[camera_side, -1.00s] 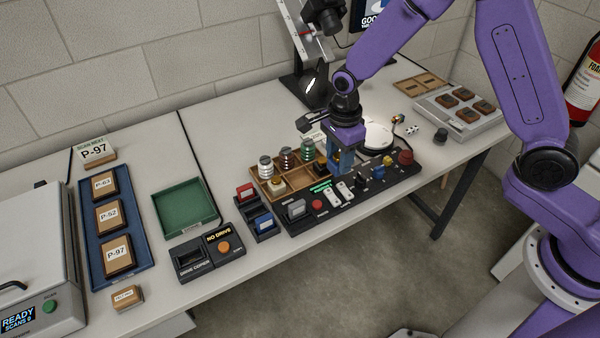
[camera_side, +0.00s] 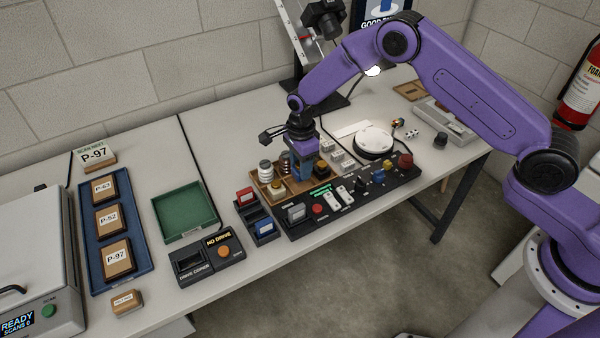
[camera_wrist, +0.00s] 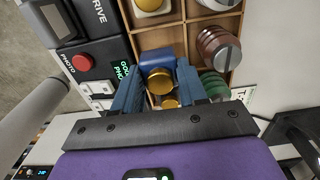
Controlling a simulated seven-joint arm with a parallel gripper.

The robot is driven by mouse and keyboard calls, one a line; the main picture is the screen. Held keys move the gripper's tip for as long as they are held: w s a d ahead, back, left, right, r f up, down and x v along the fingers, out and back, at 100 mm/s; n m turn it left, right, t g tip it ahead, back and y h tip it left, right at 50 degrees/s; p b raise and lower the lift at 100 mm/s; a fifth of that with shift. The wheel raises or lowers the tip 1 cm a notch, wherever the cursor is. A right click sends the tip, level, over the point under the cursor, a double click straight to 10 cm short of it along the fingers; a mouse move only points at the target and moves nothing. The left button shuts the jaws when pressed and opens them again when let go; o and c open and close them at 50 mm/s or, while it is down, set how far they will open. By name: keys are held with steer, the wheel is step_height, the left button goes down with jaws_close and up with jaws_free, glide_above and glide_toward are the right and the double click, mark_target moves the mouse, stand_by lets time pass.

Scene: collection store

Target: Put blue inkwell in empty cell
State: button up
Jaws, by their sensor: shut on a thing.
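My gripper (camera_side: 303,172) is over the wooden compartment tray (camera_side: 258,192). In the wrist view my gripper (camera_wrist: 159,74) is shut on the blue inkwell (camera_wrist: 157,59), which has a gold cap and sits between the blue fingers. The side view hides most of it behind the fingers. In the wrist view, a bare wooden cell (camera_wrist: 163,38) shows just beyond the inkwell, between it and a white inkwell (camera_wrist: 152,6) with a gold cap. Another gold-capped inkwell (camera_wrist: 170,102) lies nearer my palm. I cannot tell whether the blue inkwell touches the tray floor.
Striped jars stand along the tray's back row, including a red-brown one (camera_wrist: 220,48) and a green one (camera_wrist: 213,86) close to the right finger. A black control panel (camera_side: 340,207) borders the tray's front.

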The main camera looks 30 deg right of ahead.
steer(key=shift+w+f, duration=0.1)
steer(key=shift+f, duration=1.55)
steer(key=shift+f, duration=0.15)
steer(key=o, duration=0.8)
step_height(320, 180, up, 12)
steer(key=shift+f, duration=0.15)
steer(key=shift+r, duration=0.3)
